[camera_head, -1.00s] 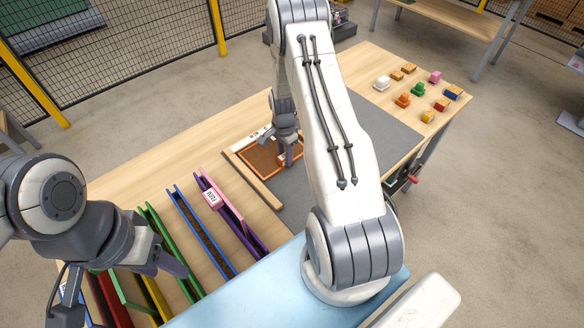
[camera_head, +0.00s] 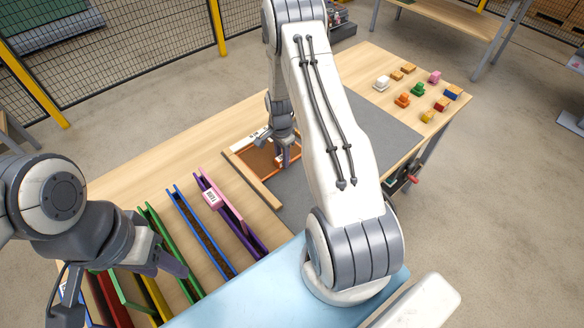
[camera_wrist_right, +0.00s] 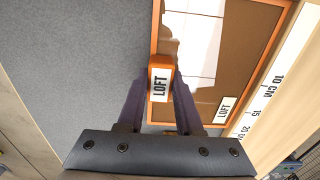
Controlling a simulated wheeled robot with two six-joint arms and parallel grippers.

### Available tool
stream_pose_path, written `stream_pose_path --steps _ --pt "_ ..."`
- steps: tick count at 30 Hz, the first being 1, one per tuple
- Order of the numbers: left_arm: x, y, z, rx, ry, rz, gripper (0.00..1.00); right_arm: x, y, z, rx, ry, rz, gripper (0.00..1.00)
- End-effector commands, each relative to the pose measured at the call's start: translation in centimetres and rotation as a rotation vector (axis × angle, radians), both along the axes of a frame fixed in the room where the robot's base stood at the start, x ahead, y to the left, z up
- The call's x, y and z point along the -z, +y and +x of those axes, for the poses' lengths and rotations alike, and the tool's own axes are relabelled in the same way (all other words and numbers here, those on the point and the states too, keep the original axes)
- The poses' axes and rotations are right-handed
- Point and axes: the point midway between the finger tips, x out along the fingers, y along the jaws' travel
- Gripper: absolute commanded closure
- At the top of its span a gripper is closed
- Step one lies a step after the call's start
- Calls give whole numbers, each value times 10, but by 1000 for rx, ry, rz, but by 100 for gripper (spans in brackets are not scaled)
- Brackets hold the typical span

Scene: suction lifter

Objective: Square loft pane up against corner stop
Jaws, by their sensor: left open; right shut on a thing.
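The loft pane (camera_head: 259,161) is a brown sheet in an orange frame, lying near the long table's middle. In the right wrist view the pane (camera_wrist_right: 230,65) carries a LOFT label. The corner stop (camera_head: 258,184) has a light wooden bar along the pane's left side and a back strip with a white scale (camera_wrist_right: 268,98). The pane's edge lies close beside the scale; I cannot tell whether they touch. My right gripper (camera_wrist_right: 160,88) is shut on an orange block (camera_wrist_right: 161,64) labelled LOFT at the pane's edge. My left gripper (camera_head: 180,268) is open and empty, over the coloured rails.
Coloured rails (camera_head: 203,243) lie at the table's front left, with a purple one (camera_head: 233,215) nearest the stop. Several small coloured blocks (camera_head: 417,90) stand at the far right. The grey mat (camera_head: 385,125) has free room behind my right arm.

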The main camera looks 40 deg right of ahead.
Motion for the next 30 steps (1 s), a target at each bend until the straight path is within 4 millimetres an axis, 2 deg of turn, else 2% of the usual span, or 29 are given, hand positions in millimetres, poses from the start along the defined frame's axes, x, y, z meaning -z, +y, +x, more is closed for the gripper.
stream_pose_path --steps 1,3,4,6,15,19,23,30 --pt "0 0 0 0 0 0 50 -2 0 8 -1 -21 -6 100" --pt "0 0 0 0 0 0 50 -2 1 8 -1 -21 -6 100" --pt "0 0 0 0 0 0 50 -2 1 8 -2 -21 -6 54" --pt "0 0 0 0 0 0 50 -2 0 8 -1 -19 -5 31" --pt "0 0 0 0 0 0 50 -1 -1 3 1 -9 -2 31" --pt "3 0 0 0 0 0 50 -9 -1 3 1 -10 -3 31" --pt "8 0 0 0 0 0 50 -30 -1 4 1 -14 -5 31" --pt "17 0 0 1 0 0 50 -78 -1 4 0 -16 -5 31"
